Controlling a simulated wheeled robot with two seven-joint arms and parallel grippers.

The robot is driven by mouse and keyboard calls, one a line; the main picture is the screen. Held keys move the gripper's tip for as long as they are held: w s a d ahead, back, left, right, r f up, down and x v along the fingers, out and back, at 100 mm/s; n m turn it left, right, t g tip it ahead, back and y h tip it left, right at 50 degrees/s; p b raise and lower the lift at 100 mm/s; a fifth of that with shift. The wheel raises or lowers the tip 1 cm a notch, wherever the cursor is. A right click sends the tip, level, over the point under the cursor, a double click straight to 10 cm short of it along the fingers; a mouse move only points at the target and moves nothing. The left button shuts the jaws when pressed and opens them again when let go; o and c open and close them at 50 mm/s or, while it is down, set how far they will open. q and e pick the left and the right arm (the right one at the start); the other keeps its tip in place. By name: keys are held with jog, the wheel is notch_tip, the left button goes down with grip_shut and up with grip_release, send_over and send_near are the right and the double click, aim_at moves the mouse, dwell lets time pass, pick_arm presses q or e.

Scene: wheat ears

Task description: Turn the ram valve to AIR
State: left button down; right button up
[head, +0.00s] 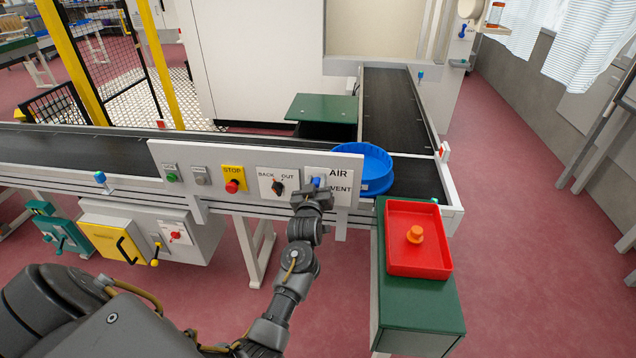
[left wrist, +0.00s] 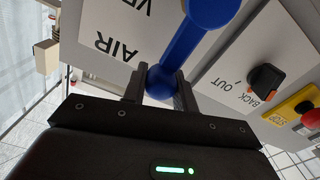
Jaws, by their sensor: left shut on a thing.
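The ram valve is a blue lever (left wrist: 185,45) on a light panel (head: 233,188) at the conveyor's front, with the words AIR and VENT to its right in the head view, where it is mostly hidden by my gripper. In the left wrist view its round base is at the top edge and its ball end lies between my fingers, beside the word AIR. The lever slants from the base towards the AIR side. My left gripper (head: 312,192) is shut on the ball end; it also shows in the left wrist view (left wrist: 160,90). My right gripper is not in view.
Left of the valve are a black BACK/OUT switch (head: 278,188) and a red STOP button (head: 232,187). A blue round tray (head: 365,168) sits on the conveyor behind the panel. A red tray (head: 420,268) with an orange knobbed piece stands on a green cabinet (head: 420,318) at right.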

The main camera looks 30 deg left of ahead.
pick_arm(q)
jog(key=c, duration=1.1)
grip_release()
jog(key=shift+s, duration=0.1)
jog(key=shift+s+d+r+p, duration=0.1)
jog(key=shift+s+d+p, duration=0.1)
jog(key=shift+s+p, duration=0.25)
jog(key=p+v, duration=0.5)
jog(key=v, duration=0.4)
jog(key=shift+s+d, duration=0.15)
jog(key=shift+s, duration=0.15)
